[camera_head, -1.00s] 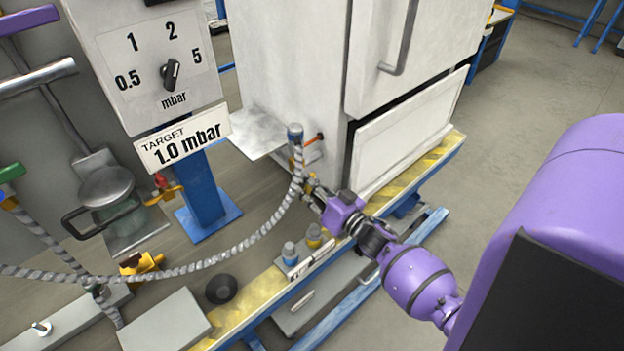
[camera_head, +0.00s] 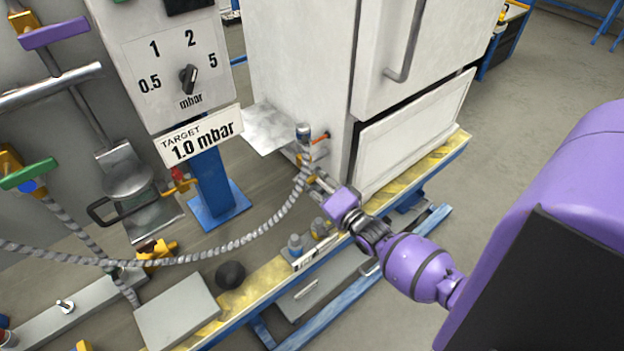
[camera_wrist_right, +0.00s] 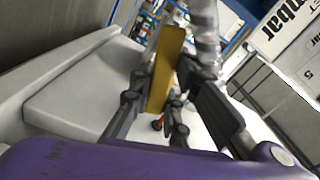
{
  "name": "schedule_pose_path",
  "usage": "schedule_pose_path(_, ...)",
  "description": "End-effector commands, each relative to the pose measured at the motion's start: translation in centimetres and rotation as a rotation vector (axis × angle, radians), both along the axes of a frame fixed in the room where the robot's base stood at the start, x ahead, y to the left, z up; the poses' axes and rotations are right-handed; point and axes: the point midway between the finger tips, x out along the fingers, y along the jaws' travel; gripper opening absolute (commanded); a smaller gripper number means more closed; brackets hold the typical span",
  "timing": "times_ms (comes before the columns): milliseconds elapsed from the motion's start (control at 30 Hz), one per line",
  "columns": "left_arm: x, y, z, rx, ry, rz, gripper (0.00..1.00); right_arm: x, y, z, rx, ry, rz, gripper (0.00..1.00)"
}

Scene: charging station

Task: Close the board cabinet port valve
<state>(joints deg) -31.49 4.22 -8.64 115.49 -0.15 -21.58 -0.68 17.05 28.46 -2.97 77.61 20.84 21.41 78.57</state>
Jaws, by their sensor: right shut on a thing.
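The white board cabinet (camera_head: 300,60) stands at the back centre. At its lower front left corner is a port with a grey hose (camera_head: 265,235) joined to it. A yellow valve handle (camera_wrist_right: 167,70) is between the fingers of my right gripper (camera_wrist_right: 163,95) in the right wrist view. In the head view my right gripper (camera_head: 314,182) is at the port, below the hose fitting (camera_head: 303,132), and is shut on the handle, which is mostly hidden there. A small orange-red part (camera_head: 321,137) sticks out beside the fitting. My left gripper is out of view.
A gauge panel (camera_head: 165,70) with a dial and a "TARGET 1.0 mbar" sign (camera_head: 200,137) stands left on a blue post.

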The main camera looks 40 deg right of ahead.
Motion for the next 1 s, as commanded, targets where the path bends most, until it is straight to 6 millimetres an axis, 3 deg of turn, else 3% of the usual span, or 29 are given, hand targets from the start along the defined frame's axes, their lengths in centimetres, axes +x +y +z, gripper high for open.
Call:
schedule_pose_path(433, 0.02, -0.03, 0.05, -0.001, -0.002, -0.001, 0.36, -0.08, 0.11, 0.59, 0.273, 0.024, 0.0, 0.0)
schedule_pose_path(1000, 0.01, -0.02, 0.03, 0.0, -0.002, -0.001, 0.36, -0.07, 0.16, 0.8, 0.34, 0.028, 0.0, 0.0)
